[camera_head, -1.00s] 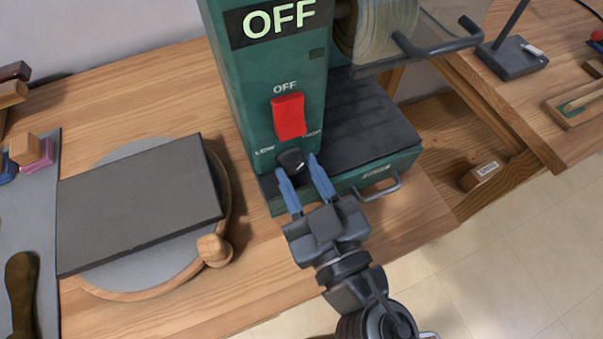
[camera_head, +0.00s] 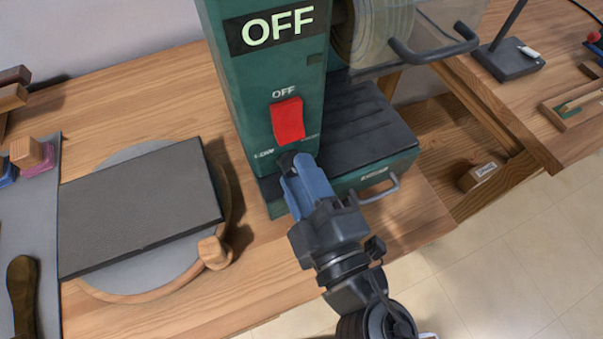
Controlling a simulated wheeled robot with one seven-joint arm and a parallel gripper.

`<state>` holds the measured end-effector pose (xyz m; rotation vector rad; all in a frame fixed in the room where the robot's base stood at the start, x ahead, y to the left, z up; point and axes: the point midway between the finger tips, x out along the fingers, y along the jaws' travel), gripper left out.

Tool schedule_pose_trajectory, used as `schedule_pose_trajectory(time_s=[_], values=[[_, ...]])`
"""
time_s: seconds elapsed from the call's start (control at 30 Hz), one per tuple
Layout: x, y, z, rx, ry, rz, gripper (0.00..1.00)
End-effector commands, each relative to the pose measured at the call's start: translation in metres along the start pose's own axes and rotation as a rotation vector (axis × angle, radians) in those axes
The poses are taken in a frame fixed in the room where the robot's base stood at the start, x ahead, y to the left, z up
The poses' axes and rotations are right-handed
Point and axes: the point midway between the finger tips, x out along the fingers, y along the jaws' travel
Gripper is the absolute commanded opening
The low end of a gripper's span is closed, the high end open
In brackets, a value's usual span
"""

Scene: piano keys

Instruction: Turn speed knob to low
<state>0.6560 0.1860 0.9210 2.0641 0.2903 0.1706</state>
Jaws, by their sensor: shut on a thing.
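The black speed knob (camera_head: 286,158) sits low on the front of the green machine (camera_head: 262,110), below the red switch (camera_head: 287,120). A "LOW" label (camera_head: 264,154) is at the knob's left and another label is at its right, partly blurred. The display (camera_head: 278,27) reads OFF. My gripper (camera_head: 293,168) reaches up from the lower right, its blue fingers shut on the knob and rolled so that one finger overlaps the other. The fingers hide much of the knob, so its pointer direction cannot be told.
A grey slab (camera_head: 140,205) lies on a round wooden turntable (camera_head: 228,200) to the left. A metal handle (camera_head: 380,190) sticks out from the machine's base at the right. The wooden bench (camera_head: 260,285) is bare in front.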

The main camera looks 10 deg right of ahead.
Motion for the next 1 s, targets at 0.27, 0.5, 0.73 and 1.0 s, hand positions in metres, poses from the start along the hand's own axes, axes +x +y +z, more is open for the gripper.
schedule_pose_trajectory(time_s=[0.27,0.5,0.73,1.0], values=[[-0.0001,0.0015,-0.0012,-0.245,0.001,0.0,0.06],[-0.0001,0.0011,-0.0013,-0.403,0.002,-0.001,0.06],[-0.0002,0.0009,-0.0013,-0.491,0.002,0.0,0.06],[-0.0002,0.0005,-0.0013,-0.524,0.003,-0.001,0.06]])
